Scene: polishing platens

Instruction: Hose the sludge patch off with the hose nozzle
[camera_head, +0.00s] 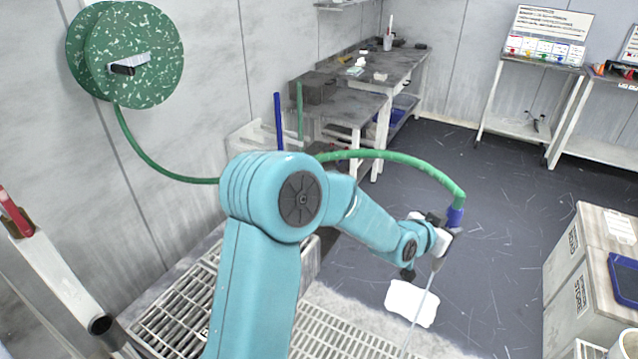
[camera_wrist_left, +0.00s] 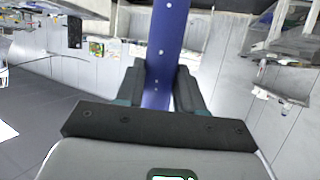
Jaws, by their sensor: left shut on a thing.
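My left gripper (camera_head: 440,238) is shut on the blue hose nozzle (camera_head: 456,216), held above the floor. In the left wrist view the fingers (camera_wrist_left: 160,88) grip the nozzle's blue body (camera_wrist_left: 168,35) from both sides. The green hose (camera_head: 390,156) arches from the nozzle back behind my arm. A thin pale streak (camera_head: 421,305), like a water jet, runs from the gripper down toward the grating. My right gripper is out of view.
A green hose reel (camera_head: 135,55) hangs on the left wall. Metal floor grating (camera_head: 185,310) lies below my arm. Pale storage boxes (camera_head: 580,285) stand at the right. Workbenches (camera_head: 345,100) and a sign stand (camera_head: 520,75) are at the back. The dark floor (camera_head: 490,215) between is open.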

